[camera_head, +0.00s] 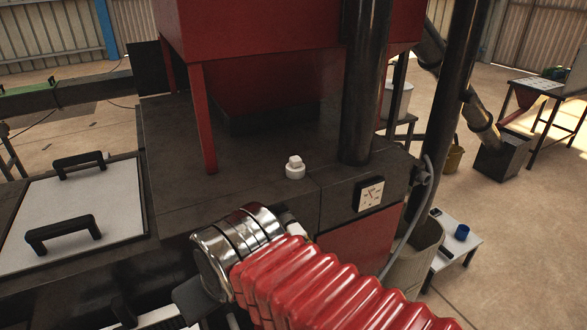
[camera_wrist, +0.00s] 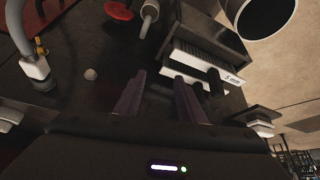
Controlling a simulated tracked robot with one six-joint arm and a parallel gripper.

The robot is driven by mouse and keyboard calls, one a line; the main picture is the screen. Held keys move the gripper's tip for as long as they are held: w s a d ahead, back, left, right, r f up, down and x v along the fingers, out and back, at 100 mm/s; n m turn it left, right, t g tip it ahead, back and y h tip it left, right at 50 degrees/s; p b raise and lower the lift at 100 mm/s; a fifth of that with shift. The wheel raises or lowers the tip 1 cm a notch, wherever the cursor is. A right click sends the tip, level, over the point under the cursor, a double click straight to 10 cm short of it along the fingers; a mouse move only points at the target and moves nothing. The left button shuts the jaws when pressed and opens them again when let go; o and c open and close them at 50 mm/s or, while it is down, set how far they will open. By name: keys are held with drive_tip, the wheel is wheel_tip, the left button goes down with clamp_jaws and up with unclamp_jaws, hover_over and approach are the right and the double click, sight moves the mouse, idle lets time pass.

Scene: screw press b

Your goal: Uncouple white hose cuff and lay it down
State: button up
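In the wrist view, a pale cuff (camera_wrist: 35,67) sits at the lower end of a grey hose (camera_wrist: 15,22) on the left, with a yellow band above it and a dark fitting below. It appears seated on that fitting. My gripper (camera_wrist: 160,77) is open, its two dark fingers apart with only dark surface visible between them. The cuff is well left of the fingers and is not touched. In the head view my red-sleeved arm hides the gripper, and I cannot pick out the cuff there with certainty.
White slotted pieces, one marked "5 mm" (camera_wrist: 231,78), lie beyond the fingers. A small table (camera_head: 458,240) stands right.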

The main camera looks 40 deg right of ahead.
drive_tip(key=shift+o, duration=0.6)
drive_tip(key=shift+w+d+r, duration=0.15)
drive_tip(key=shift+r, duration=0.05)
drive_tip(key=shift+o, duration=0.5)
drive_tip(key=w+d+r+m+g, duration=0.1)
drive_tip(key=w+d+r+g, duration=0.2)
drive_tip(key=d+r, duration=0.5)
drive_tip(key=w+d, duration=0.1)
drive_tip(key=d, duration=0.2)
drive_tip(key=shift+w+d+m+h, duration=0.15)
drive_tip(key=shift+d+m+h, duration=0.05)
drive_tip(key=shift+m+h, duration=0.2)
wheel_tip(320, 180, up, 5)
drive_tip(key=m+g, duration=0.1)
drive_tip(key=g, duration=0.2)
hover_over(295, 227)
drive_tip(key=shift+w+f+y, duration=0.1)
drive_tip(key=shift+y, duration=0.3)
drive_tip(key=shift+f, duration=0.1)
wheel_tip(295, 227, down, 14)
drive_tip(key=shift+r, duration=0.2)
clamp_jaws()
